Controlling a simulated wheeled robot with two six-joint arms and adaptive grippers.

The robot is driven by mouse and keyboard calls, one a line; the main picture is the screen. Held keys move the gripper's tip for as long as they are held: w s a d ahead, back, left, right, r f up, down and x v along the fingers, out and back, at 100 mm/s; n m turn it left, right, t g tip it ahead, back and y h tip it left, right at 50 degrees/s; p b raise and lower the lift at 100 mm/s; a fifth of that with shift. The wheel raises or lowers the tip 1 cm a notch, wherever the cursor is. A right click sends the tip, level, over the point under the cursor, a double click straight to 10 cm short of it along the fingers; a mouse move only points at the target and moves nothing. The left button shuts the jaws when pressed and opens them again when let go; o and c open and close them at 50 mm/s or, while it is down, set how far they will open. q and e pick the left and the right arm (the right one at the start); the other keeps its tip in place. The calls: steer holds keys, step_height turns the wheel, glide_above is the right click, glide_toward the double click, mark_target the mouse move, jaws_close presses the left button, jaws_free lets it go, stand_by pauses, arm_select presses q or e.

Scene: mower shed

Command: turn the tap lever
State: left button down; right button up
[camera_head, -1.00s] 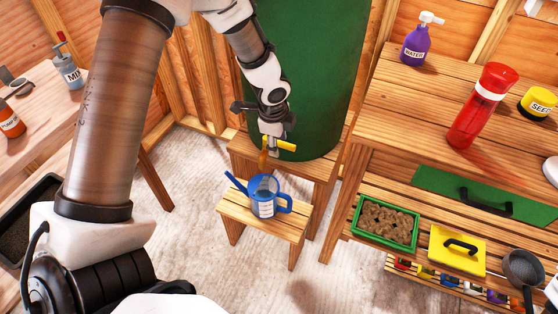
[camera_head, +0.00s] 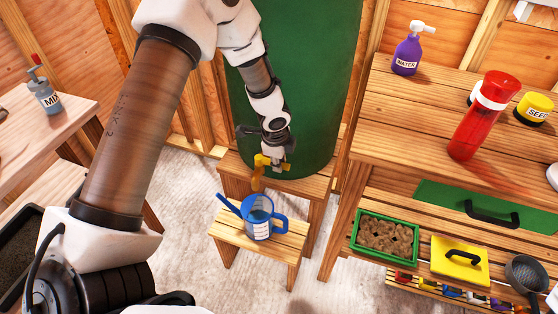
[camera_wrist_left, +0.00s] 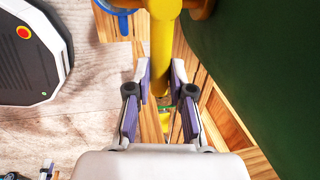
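The tap on the green barrel has a yellow lever (camera_head: 262,160) above an orange-brown spout (camera_head: 257,184). In the left wrist view the lever (camera_wrist_left: 163,50) runs down from the top and ends between my left fingers. My left gripper (camera_head: 279,166) is at the lever's right part, partly hiding it. In the wrist view the left gripper (camera_wrist_left: 161,82) has one finger on each side of the lever, very close, with narrow gaps seeming to show; firm contact is not visible.
A blue watering can (camera_head: 257,226) stands on a low wooden stool (camera_head: 285,247) below the tap. The green barrel (camera_head: 300,90) rises right behind my gripper.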

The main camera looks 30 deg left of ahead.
arm_select(q)
steer(key=shift+s, duration=0.15)
steer(key=shift+s+a+m+h+p, duration=0.1)
steer(key=shift+s+m+h+p, duration=0.4)
steer(key=shift+m, duration=1)
steer(key=shift+s+a+m+h+p, duration=0.1)
steer(key=shift+s+m+p, duration=0.5)
steer(key=shift+s+m, duration=0.65)
steer(key=shift+w+m, duration=0.3)
steer(key=shift+m, duration=0.05)
steer(key=c, duration=1)
jaws_free()
steer(key=shift+c, duration=0.2)
step_height(320, 180, up, 12)
steer(key=s, duration=0.2)
steer(key=shift+s+a, duration=0.15)
steer(key=shift+a, duration=0.15)
